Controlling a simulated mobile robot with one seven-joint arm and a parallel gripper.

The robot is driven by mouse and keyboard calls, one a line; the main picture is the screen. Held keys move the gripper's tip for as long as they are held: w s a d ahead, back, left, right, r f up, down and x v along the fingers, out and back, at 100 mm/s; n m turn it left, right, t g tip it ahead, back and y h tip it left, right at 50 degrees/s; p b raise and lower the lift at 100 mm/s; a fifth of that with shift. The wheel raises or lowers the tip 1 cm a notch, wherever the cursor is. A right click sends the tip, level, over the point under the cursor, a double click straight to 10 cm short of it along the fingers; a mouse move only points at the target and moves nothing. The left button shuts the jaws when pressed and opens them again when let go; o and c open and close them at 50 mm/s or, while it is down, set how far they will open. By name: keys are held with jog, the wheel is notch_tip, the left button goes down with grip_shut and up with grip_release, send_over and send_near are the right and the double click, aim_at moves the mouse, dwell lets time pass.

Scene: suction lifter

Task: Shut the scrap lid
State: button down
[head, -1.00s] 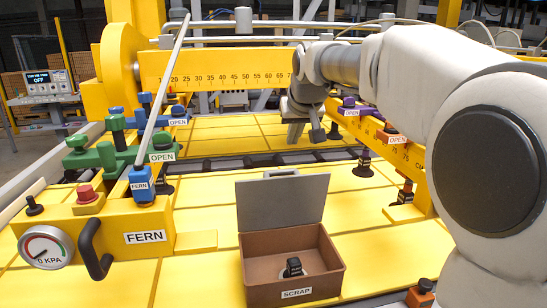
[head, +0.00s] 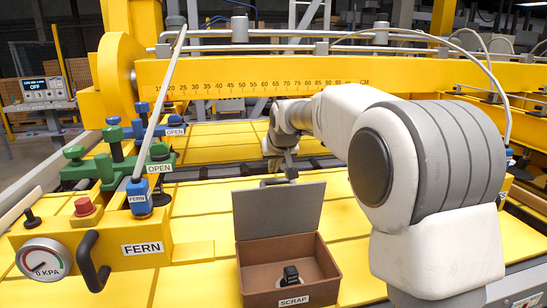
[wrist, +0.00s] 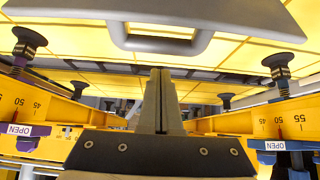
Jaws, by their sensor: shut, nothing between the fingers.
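The scrap box (head: 255,279) is a brown open bin labelled SCRAP, standing on the yellow panel. Its grey lid (head: 278,211) stands open, raised at the back edge of the box. My gripper (head: 290,173) is just behind and above the lid's top edge in the head view, where its tips are partly hidden. In the wrist view my gripper (wrist: 160,72) is shut with empty fingers, pointing towards the lid (wrist: 240,18) and its handle (wrist: 160,42). A gap shows between the fingertips and the handle there. A black suction cup (head: 290,274) lies in the box.
The yellow FERN block (head: 120,245) with a gauge (head: 43,259), red button (head: 84,206) and green clamps (head: 118,165) stands at the left. A yellow beam with a ruler (head: 250,78) spans the back. Yellow panel (head: 200,290) is clear left of the box.

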jog(key=shift+s+d+f, duration=0.15)
jog(key=shift+s+f, duration=0.25)
jog(key=shift+s, duration=0.35)
jog(key=shift+f+b, duration=0.1)
jog(key=shift+b, duration=0.2)
jog(key=shift+s, duration=0.15)
jog(key=shift+s+d+b, duration=0.1)
jog(key=shift+s+b, duration=0.3)
jog(key=shift+b, duration=0.2)
jog(key=shift+t, duration=0.3)
